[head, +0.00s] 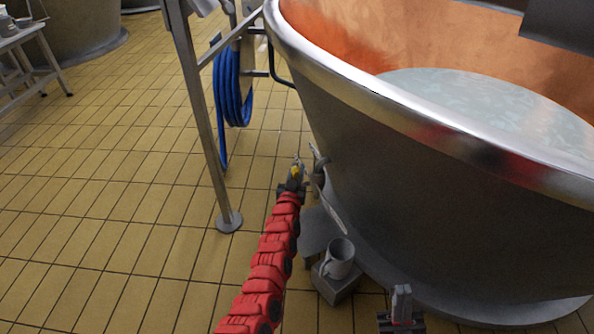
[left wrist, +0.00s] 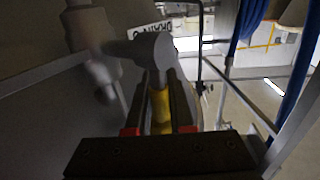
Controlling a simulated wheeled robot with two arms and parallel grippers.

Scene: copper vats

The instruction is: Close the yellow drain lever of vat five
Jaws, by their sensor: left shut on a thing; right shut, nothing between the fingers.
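The vat (head: 400,190) on the right has a grey metal outside and a copper inside with pale liquid. No vat number is readable. The yellow drain lever (head: 296,169) is at the vat's lower left side. My left gripper (head: 293,180) is shut on it. In the left wrist view the yellow lever (left wrist: 160,112) sits between the two dark fingers, with a grey valve body (left wrist: 140,50) just beyond. The fingers hide part of the lever. My right gripper (head: 402,300) is shut and empty at the bottom, in front of the vat.
A metal stand leg (head: 205,130) and a coiled blue hose (head: 232,90) are left of the lever. A partly hidden drain sign (left wrist: 150,30) shows behind the valve.

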